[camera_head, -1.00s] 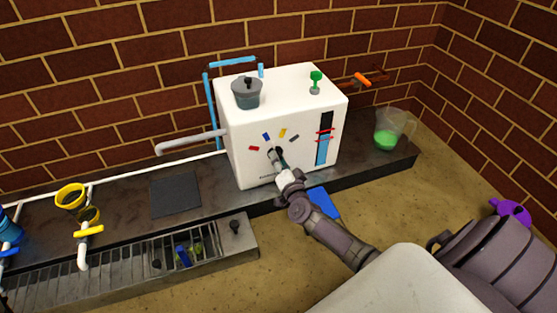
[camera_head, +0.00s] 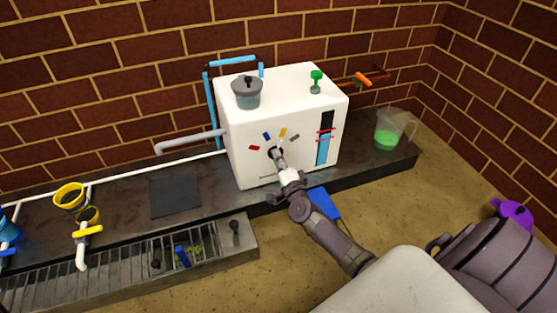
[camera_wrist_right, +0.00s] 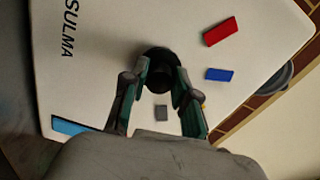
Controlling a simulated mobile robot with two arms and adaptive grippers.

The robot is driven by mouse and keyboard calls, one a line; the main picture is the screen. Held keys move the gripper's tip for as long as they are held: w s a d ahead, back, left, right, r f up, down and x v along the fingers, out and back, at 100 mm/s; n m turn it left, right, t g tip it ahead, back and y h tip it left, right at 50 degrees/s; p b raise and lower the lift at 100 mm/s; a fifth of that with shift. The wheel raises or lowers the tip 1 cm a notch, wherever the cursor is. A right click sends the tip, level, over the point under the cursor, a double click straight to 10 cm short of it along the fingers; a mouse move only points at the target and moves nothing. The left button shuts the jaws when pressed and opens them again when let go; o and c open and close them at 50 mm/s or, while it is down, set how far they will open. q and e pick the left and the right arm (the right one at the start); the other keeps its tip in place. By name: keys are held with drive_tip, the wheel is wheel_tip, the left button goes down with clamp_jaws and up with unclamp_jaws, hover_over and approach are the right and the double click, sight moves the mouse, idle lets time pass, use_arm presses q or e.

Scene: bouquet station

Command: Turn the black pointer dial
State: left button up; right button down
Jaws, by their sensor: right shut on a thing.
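The black pointer dial (camera_wrist_right: 160,57) is on the front face of the white machine (camera_head: 250,158). In the head view the dial is mostly hidden behind my right gripper (camera_head: 275,153). In the right wrist view my right gripper (camera_wrist_right: 161,84) has its two fingers on either side of the dial, shut on it. Red (camera_wrist_right: 220,31), blue (camera_wrist_right: 219,74) and grey (camera_wrist_right: 161,113) marks sit around the dial; a yellow mark (camera_head: 283,132) shows in the head view. Which mark the pointer faces cannot be told. My left gripper is not in view.
A grey lidded pot (camera_head: 247,95) and a green knob (camera_head: 316,77) are on top of the machine. A pipe (camera_head: 190,141) sticks out left. A jug with green liquid (camera_head: 387,139) stands to the right. A dark mat (camera_head: 175,196) lies on the counter at left.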

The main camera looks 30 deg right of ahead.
drive_tip(key=shift+w+d+r, duration=0.15)
drive_tip(key=shift+d+r, duration=0.1)
drive_tip(key=c, duration=1.3)
unclamp_jaws()
drive_tip(key=o, duration=0.4)
drive_tip(key=shift+f, duration=0.1)
drive_tip(key=shift+a+f, duration=0.1)
drive_tip(key=v, duration=1.2)
